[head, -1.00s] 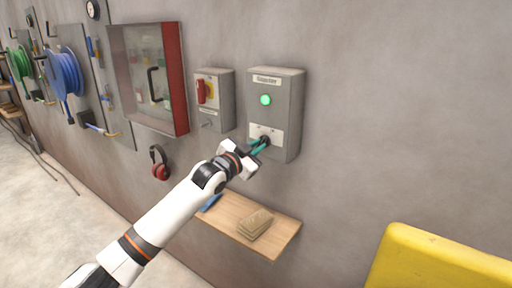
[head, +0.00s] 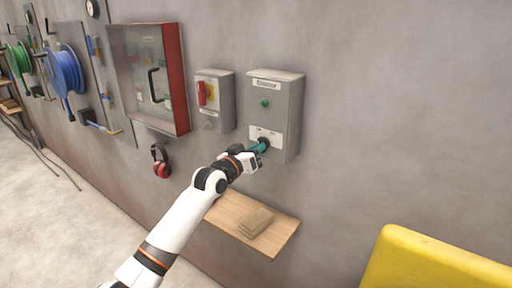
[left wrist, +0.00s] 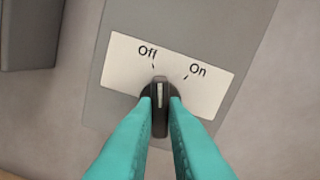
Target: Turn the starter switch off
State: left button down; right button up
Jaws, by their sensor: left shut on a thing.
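The starter box (head: 285,120) is a grey box on the wall with a label plate, a green lamp (head: 265,103) that is dark, and a black rotary switch (head: 264,142) low on its front. In the left wrist view the switch knob (left wrist: 159,92) sits between "Off" and "On" marks on a white plate (left wrist: 212,85). Its white pointer line points up, close to the "Off" mark. My left gripper (head: 259,147) has its teal fingers shut on the knob, one on each side. My right gripper is not in view.
A grey box with a red handle (head: 202,93) hangs just left of the starter box. A red-framed glass cabinet (head: 182,80) is further left. A wooden shelf (head: 285,234) with a tan block (head: 256,221) is below. A yellow object (head: 430,262) stands at lower right.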

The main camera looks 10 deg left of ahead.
pick_arm(q)
jog(key=shift+n+p, duration=0.3)
jog(key=shift+n, duration=0.8)
jog(key=c, duration=1.5)
grip_release()
jog(key=shift+o, duration=0.2)
jog(key=b+v, duration=0.2)
jog(key=v, duration=1)
jog(key=shift+b, duration=0.3)
